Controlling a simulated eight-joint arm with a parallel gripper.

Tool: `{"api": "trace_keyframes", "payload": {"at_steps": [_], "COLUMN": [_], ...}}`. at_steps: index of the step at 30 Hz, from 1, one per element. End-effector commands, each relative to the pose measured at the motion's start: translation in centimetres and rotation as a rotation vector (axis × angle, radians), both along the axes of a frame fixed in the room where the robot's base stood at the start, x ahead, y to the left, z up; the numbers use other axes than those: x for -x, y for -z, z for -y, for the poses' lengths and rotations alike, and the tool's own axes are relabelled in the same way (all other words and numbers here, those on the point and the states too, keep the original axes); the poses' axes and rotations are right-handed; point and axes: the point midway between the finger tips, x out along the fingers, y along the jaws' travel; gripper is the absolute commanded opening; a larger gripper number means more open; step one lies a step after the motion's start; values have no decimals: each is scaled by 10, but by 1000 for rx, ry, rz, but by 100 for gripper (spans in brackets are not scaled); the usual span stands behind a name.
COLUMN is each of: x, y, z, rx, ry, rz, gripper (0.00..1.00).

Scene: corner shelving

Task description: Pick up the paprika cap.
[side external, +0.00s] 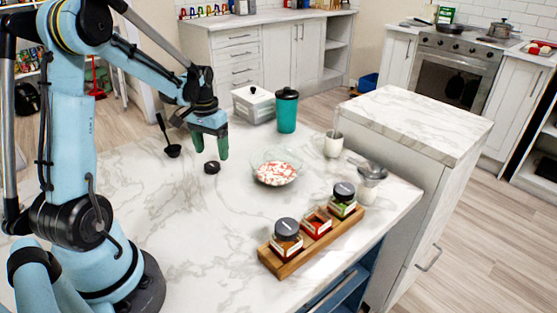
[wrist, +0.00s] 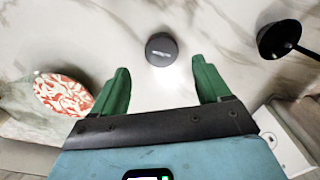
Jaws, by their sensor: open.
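The paprika cap, a small round black lid (side external: 212,167), lies on the marble counter. In the wrist view the cap (wrist: 161,49) lies just past the fingertips, sideways about midway between them. Faint lettering shows on its top, too small to read. My gripper (side external: 210,146) is open and empty, with its green fingers pointing down above the counter near the cap. Both fingers also show in the wrist view, where the gripper (wrist: 161,70) is spread wider than the cap. An uncapped jar with red contents (side external: 317,223) stands between two black-capped jars in the wooden rack.
A black ladle (side external: 172,150) lies left of the cap. A glass bowl with red-and-white contents (side external: 275,169) stands to the right. A teal tumbler (side external: 287,112) and a white box (side external: 254,104) stand behind. The wooden rack (side external: 284,270) is near the front edge. Counter around the cap is clear.

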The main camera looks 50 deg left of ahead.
Motion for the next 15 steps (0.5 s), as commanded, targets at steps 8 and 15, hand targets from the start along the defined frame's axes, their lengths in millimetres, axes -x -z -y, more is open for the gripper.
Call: {"api": "trace_keyframes", "payload": {"at_steps": [8, 15], "x": [1, 1], "y": [36, 43], "z": [-3, -3], "rx": [0, 0], "ry": [0, 0], "rz": [0, 0], "gripper": [76, 76]}}
